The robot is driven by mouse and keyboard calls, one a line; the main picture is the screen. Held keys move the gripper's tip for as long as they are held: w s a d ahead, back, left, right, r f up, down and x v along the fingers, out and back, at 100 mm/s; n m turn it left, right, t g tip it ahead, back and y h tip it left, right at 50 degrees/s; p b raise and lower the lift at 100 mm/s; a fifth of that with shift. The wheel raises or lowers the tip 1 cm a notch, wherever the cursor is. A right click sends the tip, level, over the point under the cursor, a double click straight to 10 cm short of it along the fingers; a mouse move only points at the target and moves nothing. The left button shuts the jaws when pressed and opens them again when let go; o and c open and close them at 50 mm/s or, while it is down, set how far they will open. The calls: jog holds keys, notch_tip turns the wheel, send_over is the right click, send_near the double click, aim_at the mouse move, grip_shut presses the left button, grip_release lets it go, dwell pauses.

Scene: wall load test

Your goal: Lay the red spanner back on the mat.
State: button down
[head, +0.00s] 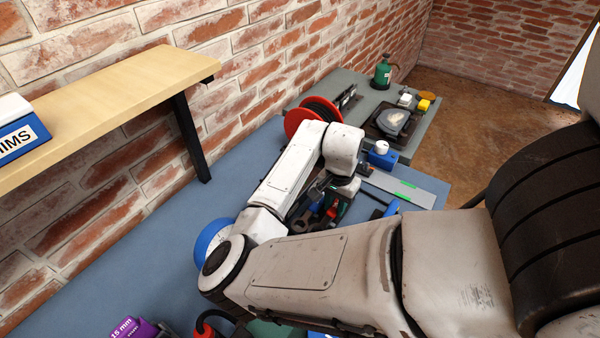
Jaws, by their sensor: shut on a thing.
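My gripper (319,190) is below my white wrist in the middle of the picture, partly hidden by my forearm. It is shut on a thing. A small red piece (331,212) shows just beneath it, taken to be the red spanner; most of its length is hidden, and its tilt and any contact below cannot be told. The mat cannot be made out for sure. A grey strip with green marks (408,190) lies on the blue bench top to the right of my gripper.
A red cable reel (297,118), a blue box with a white knob (382,156) and dark clutter surround my gripper. A wooden shelf (120,85) juts from the brick wall at left. The blue bench top (120,270) is clear below the shelf.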

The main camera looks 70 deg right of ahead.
jog(key=shift+f, duration=0.55)
jog(key=c, duration=0.8)
grip_release()
jog(key=shift+o, duration=0.5)
jog(key=shift+o, duration=1.1)
jog(key=shift+r, duration=0.15)
jog(key=shift+r+p, duration=3.45)
jog(key=shift+r, duration=0.5)
